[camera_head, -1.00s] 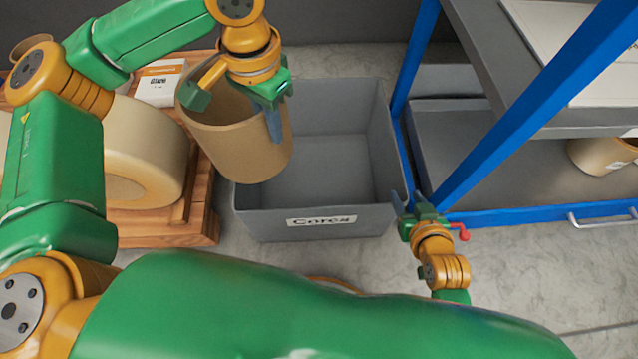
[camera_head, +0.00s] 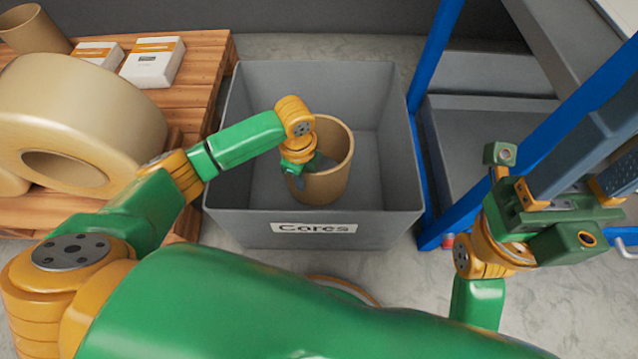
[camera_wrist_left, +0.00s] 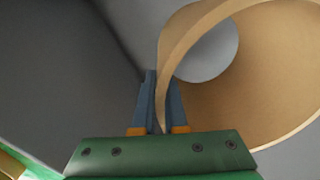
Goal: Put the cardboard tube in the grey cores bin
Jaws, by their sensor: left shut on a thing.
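The cardboard tube (camera_head: 328,182) is a wide, open brown cylinder. It stands roughly upright inside the grey cores bin (camera_head: 345,228), below the rim and near the bin's middle. I cannot tell whether its lower end touches the bin floor. My left gripper (camera_head: 304,176) reaches down into the bin and is shut on the tube's wall. In the left wrist view, the fingers (camera_wrist_left: 161,88) straddle the near edge of the tube (camera_wrist_left: 285,75). My right gripper (camera_head: 600,155) is at the right, outside the bin by the blue rack; its fingers are apart and empty.
A wooden pallet (camera_head: 205,75) at the left holds large tan rolls (camera_head: 75,115), white boxes (camera_head: 152,65) and another brown tube (camera_head: 32,30). A blue-framed rack (camera_head: 432,60) stands close to the bin's right side. The bin is otherwise empty.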

